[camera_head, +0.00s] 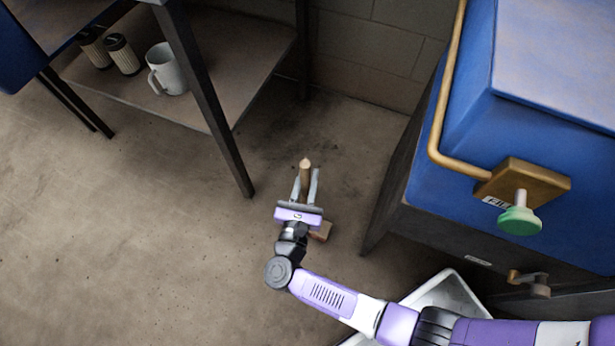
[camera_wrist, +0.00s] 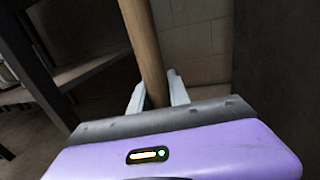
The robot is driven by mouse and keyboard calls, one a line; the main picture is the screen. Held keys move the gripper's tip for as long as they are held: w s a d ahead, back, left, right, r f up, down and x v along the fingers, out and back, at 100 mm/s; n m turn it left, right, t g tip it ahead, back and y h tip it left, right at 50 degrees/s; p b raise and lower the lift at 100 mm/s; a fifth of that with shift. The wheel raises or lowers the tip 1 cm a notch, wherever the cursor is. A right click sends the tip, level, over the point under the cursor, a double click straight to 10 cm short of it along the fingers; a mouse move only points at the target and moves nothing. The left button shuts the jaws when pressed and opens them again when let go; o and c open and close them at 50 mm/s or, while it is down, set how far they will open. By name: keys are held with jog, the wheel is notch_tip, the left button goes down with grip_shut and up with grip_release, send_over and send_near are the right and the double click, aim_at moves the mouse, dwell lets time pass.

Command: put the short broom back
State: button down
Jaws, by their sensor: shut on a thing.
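The short broom (camera_head: 305,170) is in the head view, between the table and the blue cabinet. My gripper (camera_head: 305,180) is shut on the handle, one finger on each side. In the wrist view the handle (camera_wrist: 145,45) rises between the two fingers (camera_wrist: 158,92) and runs out at the top edge. The broom's lower end is mostly hidden by my gripper. I cannot tell whether it touches the floor.
A blue cabinet (camera_head: 465,120) with a brass rail and green knob (camera_head: 519,220) stands at right. A pale tray (camera_head: 447,296) lies below. Floor at left is clear.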

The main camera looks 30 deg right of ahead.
jog(key=shift+f, duration=0.15)
jog(key=c, duration=1.2)
grip_release()
jog(key=shift+c, duration=0.2)
jog(key=p+v, duration=0.1)
jog(key=v, duration=1.1)
jog(key=shift+r, duration=0.25)
